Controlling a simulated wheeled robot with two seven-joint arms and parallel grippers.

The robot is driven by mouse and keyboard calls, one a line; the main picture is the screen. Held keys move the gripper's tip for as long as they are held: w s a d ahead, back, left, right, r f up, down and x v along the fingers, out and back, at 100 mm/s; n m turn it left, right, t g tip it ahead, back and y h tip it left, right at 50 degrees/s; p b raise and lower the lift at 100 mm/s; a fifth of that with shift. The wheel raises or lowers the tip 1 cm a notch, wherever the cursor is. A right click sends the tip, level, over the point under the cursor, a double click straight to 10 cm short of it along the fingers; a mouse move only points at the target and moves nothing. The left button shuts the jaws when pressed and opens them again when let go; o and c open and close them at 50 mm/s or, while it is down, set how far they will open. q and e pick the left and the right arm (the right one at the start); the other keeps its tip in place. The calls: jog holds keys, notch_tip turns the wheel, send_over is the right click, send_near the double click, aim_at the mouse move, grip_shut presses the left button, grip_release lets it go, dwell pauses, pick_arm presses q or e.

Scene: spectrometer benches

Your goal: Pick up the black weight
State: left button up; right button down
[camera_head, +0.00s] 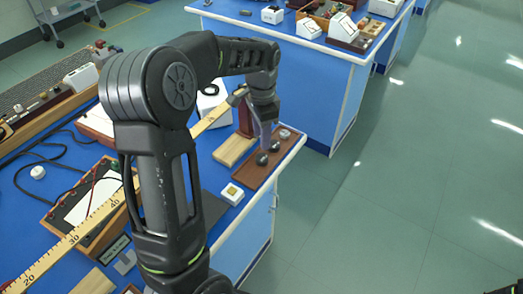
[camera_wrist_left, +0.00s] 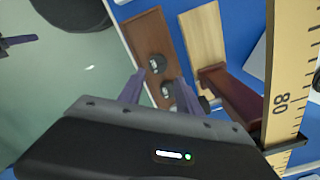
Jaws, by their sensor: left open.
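A brown wooden board (camera_head: 250,178) lies near the bench's right edge and carries small round weights. A black weight (camera_head: 262,159) sits toward its near end, with another dark weight (camera_head: 274,146) beside it and a greyer one (camera_head: 285,133) at the far end. My left gripper (camera_head: 265,146) points down over the board, open and empty. Contact cannot be told. A purple-fingered part, probably my right gripper (camera_wrist_left: 18,41), shows at the left edge.
A pale wooden block (camera_head: 233,150) and a dark red upright (camera_head: 245,118) stand left of the board. A long yellow ruler (camera_head: 78,236) crosses the bench. Floor is open on the right.

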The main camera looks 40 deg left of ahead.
aim_at(262, 157)
pick_arm(q)
jog(key=shift+s+d, duration=0.1)
jog(key=shift+d, duration=0.05)
jog(key=shift+f, duration=1.4)
jog(key=shift+f, duration=0.1)
notch_tip(262, 157, down, 5)
jog(key=shift+f+p, duration=0.1)
jog(key=shift+p, duration=0.6)
jog(key=shift+c, duration=0.4)
grip_shut()
